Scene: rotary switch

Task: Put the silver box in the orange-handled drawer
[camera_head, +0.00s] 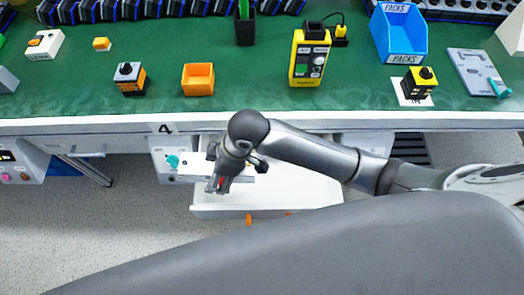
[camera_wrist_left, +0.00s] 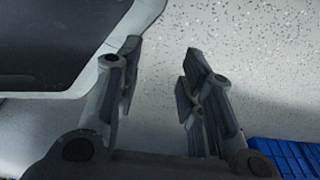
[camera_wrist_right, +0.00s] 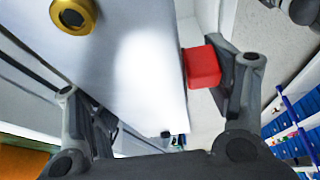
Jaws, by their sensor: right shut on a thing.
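The silver box (camera_wrist_right: 130,70) fills the gap between the fingers of my right gripper (camera_wrist_right: 165,95) in the right wrist view. It is a pale, smooth body with a gold ring around a dark centre. A red block shows at the right fingertip. In the head view my right gripper (camera_head: 218,184) hangs over the left part of the open white drawer (camera_head: 300,190), and the arm hides much of the box. The orange handle (camera_head: 249,219) is on the drawer's front. My left gripper (camera_wrist_left: 160,65) is open and empty above the floor.
The green bench top (camera_head: 230,108) lies behind the drawer, with an orange bin (camera_head: 198,79), a yellow device (camera_head: 310,57) and a blue bin (camera_head: 399,33). A grey control panel (camera_head: 172,161) is left of the drawer. The drawer's right part looks empty.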

